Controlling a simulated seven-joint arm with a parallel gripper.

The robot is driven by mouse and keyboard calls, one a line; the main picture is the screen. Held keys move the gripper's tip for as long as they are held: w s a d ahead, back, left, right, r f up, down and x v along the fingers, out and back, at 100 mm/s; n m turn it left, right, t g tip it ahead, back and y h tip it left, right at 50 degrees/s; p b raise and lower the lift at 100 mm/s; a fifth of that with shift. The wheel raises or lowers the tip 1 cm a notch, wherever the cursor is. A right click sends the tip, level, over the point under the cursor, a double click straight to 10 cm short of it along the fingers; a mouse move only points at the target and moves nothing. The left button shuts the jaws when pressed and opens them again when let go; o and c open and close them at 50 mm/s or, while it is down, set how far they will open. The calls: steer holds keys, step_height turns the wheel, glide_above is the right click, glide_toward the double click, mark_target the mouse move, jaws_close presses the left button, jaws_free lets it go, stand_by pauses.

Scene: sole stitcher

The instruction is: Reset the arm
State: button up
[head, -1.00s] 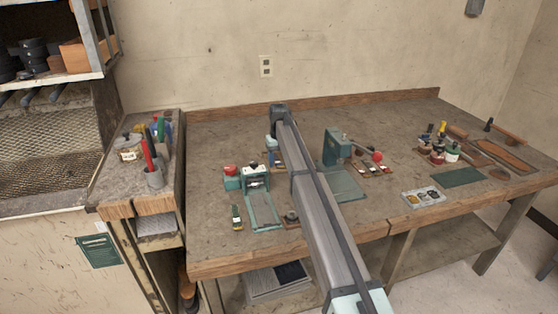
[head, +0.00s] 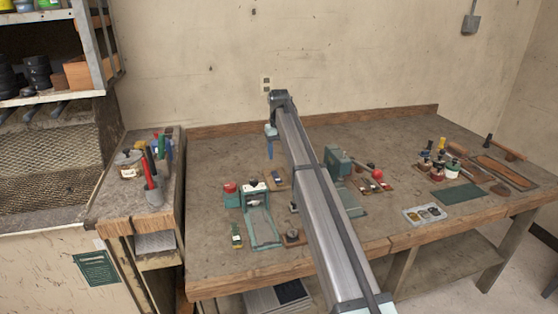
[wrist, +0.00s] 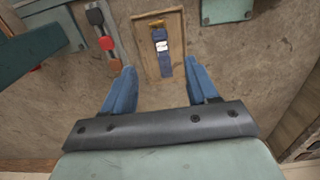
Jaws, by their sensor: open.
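My gripper (head: 270,148) hangs from the far end of my arm above the back of the workbench (head: 215,150). In the wrist view my gripper (wrist: 160,66) has its two blue fingers wide apart with nothing held between them. Below and between them, a wooden tray (wrist: 174,20) holds a small blue item (wrist: 161,60) with a white band. In the head view this tray (head: 275,179) lies on the bench behind and below my arm, partly hidden by it.
A green press (head: 338,160) with a red-knobbed lever (head: 377,174) stands right of my arm. A green-framed fixture (head: 262,228) is left of it. Bottles, a green mat (head: 457,193) and a grey palette (head: 424,214) lie right. A side stand holds tools. The back wall is close.

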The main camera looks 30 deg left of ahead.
steer(key=shift+r, duration=0.35)
stand_by(0.3)
